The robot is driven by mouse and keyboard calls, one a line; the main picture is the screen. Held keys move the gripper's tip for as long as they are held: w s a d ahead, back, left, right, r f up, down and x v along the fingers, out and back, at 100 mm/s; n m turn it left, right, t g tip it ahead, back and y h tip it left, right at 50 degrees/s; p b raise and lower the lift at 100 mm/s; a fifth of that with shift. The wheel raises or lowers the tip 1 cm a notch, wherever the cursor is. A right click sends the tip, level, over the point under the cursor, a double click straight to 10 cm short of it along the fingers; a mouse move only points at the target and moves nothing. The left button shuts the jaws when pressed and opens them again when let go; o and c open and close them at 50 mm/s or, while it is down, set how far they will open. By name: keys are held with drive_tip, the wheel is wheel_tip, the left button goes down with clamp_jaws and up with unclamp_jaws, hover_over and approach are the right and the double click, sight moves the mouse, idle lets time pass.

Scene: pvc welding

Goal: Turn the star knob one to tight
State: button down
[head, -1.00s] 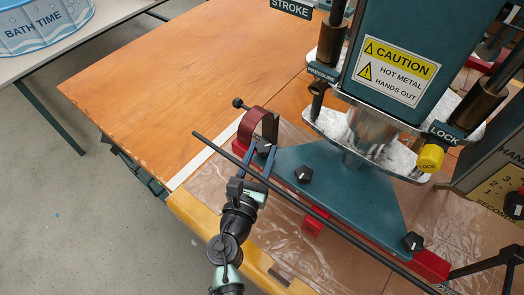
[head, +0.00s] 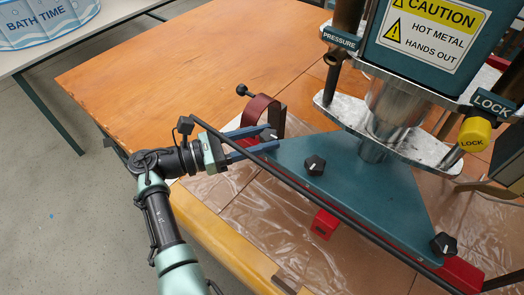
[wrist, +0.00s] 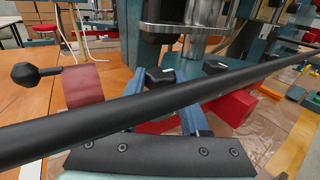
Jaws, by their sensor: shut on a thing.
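Three black star knobs sit along the red-edged front of the teal plate (head: 350,192). The leftmost star knob (head: 269,135) is between the blue fingertips of my gripper (head: 272,142), which is shut on it. My gripper reaches in from the left, under a long black bar. In the wrist view this knob (wrist: 158,77) shows between the two fingers, with a pale mark on top. The bar (wrist: 150,105) crosses in front and hides part of the fingers. The middle knob (head: 314,165) and right knob (head: 443,244) stand free.
A dark red curved strip (head: 262,116) with a black ball-ended handle (head: 245,91) stands just behind the gripped knob. The teal press head and metal plate (head: 390,138) rise at the right. The wooden table (head: 180,75) is clear at the left.

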drive_tip(key=m+g+b, duration=0.1)
drive_tip(key=g+h+b, duration=0.1)
drive_tip(key=b, duration=0.1)
drive_tip(key=shift+w+f+m+g+b, duration=0.15)
drive_tip(key=shift+f+m+g+b, duration=0.15)
drive_tip(key=shift+m+g, duration=0.1)
drive_tip(key=shift+w+r+m+g+b, duration=0.15)
drive_tip(key=shift+m+g+b, duration=0.45)
drive_tip(key=shift+b, duration=0.55)
drive_tip(key=shift+r+g+b, duration=0.1)
drive_tip(key=shift+g+b, duration=0.25)
drive_tip(key=shift+g, duration=0.15)
drive_tip(key=shift+c, duration=2)
unclamp_jaws()
drive_tip(key=shift+r, duration=0.15)
